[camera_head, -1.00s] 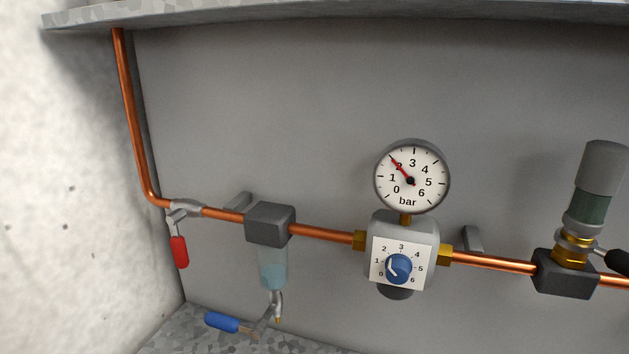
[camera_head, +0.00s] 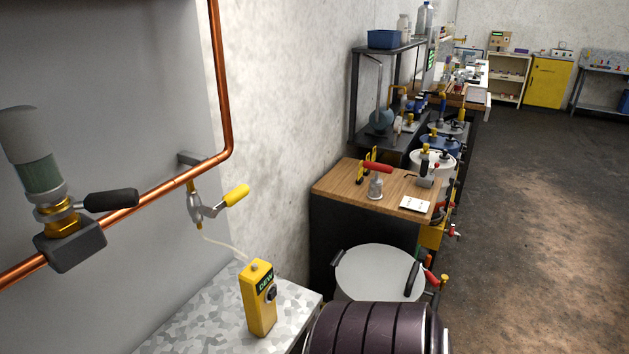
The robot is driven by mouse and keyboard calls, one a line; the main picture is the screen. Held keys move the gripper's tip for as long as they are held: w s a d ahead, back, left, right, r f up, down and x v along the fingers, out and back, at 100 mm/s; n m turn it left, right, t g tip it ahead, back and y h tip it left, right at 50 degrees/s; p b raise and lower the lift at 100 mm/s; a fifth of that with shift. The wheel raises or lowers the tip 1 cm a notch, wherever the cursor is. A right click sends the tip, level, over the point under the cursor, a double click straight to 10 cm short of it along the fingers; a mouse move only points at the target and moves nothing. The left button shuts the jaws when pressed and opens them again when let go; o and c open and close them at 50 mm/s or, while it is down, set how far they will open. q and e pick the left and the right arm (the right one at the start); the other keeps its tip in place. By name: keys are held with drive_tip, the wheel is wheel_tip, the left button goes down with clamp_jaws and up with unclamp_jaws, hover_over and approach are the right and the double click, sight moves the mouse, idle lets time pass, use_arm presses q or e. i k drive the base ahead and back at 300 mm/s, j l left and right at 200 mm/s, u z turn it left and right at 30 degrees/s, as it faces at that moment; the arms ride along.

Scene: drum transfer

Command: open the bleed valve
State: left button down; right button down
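Several valves show on the copper pipe (camera_head: 152,195), and I cannot tell from labels which is the bleed valve. A small metal valve (camera_head: 196,204) with a yellow lever (camera_head: 236,195) hangs below the pipe near its bend; the lever points up to the right. A thin pale tube runs from it towards a yellow handheld meter (camera_head: 258,300). At the left, a brass valve with a black lever (camera_head: 111,200) sits under a grey cylinder (camera_head: 29,150) on a dark block (camera_head: 70,247); this lever points right, roughly along the pipe. Neither gripper is in view.
The meter stands on a speckled metal shelf (camera_head: 205,325). A dark ribbed cylinder (camera_head: 365,332) and a pale round lid (camera_head: 378,272) are at the bottom. A wooden-topped bench (camera_head: 340,184) stands behind. Open floor (camera_head: 530,230) lies to the right.

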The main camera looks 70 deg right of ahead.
sight(229, 199)
drive_tip(key=z, duration=1.8)
drive_tip(key=i+l+u, duration=0.1)
drive_tip(key=i+l, duration=0.1)
drive_tip(key=i, duration=0.1)
